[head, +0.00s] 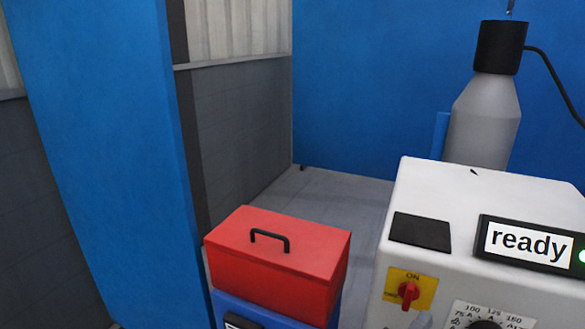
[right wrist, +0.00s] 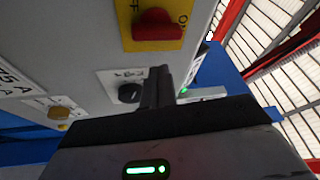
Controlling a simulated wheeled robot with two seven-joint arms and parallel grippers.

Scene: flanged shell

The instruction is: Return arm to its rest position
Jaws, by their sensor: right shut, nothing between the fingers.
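My right gripper (right wrist: 158,82) is shut and empty in the right wrist view, its fingers together in front of the white machine's panel. Only a small grey tip of it (head: 421,320) shows at the bottom edge of the head view, just below the red switch. The white machine (head: 440,190) stands at the right. Its red rotary switch (head: 408,293) sits on a yellow plate, and the switch also shows at the top of the right wrist view (right wrist: 158,25). I cannot tell whether the fingers touch the panel. My left gripper is not in view.
A display reading "ready" (head: 527,245) with a green light stands on the machine. A grey bottle (head: 482,125) with a black cap and cable rises behind. A red toolbox (head: 275,275) sits on a blue cabinet (head: 262,315). Clear floor (head: 335,200) shows beyond; a blue panel (head: 100,130) stands left.

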